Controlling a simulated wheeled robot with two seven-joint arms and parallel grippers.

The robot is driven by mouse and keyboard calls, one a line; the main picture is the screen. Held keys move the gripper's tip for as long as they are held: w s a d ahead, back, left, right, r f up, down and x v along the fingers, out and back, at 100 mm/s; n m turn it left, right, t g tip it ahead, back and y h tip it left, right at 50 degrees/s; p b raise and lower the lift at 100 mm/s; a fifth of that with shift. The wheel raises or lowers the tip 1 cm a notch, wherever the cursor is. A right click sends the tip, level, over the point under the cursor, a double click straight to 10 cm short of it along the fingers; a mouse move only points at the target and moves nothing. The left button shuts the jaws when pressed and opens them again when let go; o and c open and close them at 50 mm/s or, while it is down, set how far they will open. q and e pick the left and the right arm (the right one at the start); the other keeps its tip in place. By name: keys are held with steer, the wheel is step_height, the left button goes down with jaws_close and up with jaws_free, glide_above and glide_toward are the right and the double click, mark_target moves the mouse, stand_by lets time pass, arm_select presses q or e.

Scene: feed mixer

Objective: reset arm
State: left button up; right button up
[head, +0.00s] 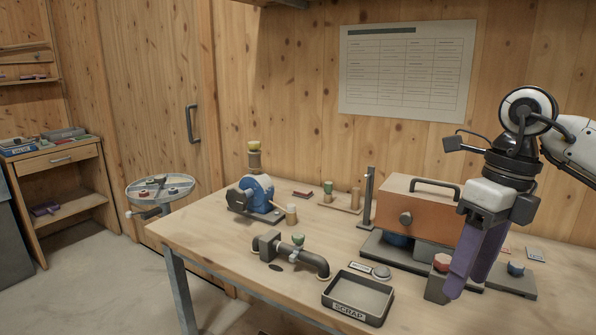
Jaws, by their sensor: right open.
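My right arm comes in from the right edge, and my right gripper (469,284) points down with two purple fingers. The fingers are slightly apart, and no object shows between them. The gripper is in front of the right part of an orange-brown box (405,200) with a dark handle on top. The fingertips are close to a grey block with a red knob (441,262); I cannot tell whether they touch. Part of the box and its base is hidden behind the gripper. My left gripper does not show.
A round tray stand (160,190) is beyond the bench's left end.

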steer(key=s+a+f+n+g+y, duration=0.15)
steer(key=a+f+y, duration=0.25)
steer(key=a, duration=0.6)
steer(key=s+a+f+g+y, duration=0.2)
steer(key=s+a+f+y, duration=0.15)
steer(key=a, duration=0.75)
steer(key=a+r+m+t+y, duration=0.3)
steer(key=a+m+t+y, duration=0.1)
steer(key=a+m+y, duration=0.6)
steer(key=w+d+f+m+t+h, duration=0.3)
steer(key=d+f+m+t+h, duration=0.25)
steer(key=f+m+t, duration=0.4)
steer(key=w+d+f+m+t+h, duration=0.2)
steer(key=d+f+m+t+h, duration=0.35)
steer(key=m, duration=0.75)
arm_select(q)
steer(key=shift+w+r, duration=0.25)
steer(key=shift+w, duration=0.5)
arm_select(e)
steer(key=s+d+f+m+g+h, duration=0.2)
steer(key=s+d+f+m+g, duration=0.1)
steer(key=s+f, duration=0.7)
steer(key=s+d+f+m+g+h, duration=0.3)
steer(key=s+d+f+m, duration=0.3)
steer(key=f, duration=0.9)
steer(key=s+d, duration=0.2)
steer(key=s, duration=0.1)
steer(key=shift+s+h, duration=0.35)
steer(key=shift+g, duration=0.25)
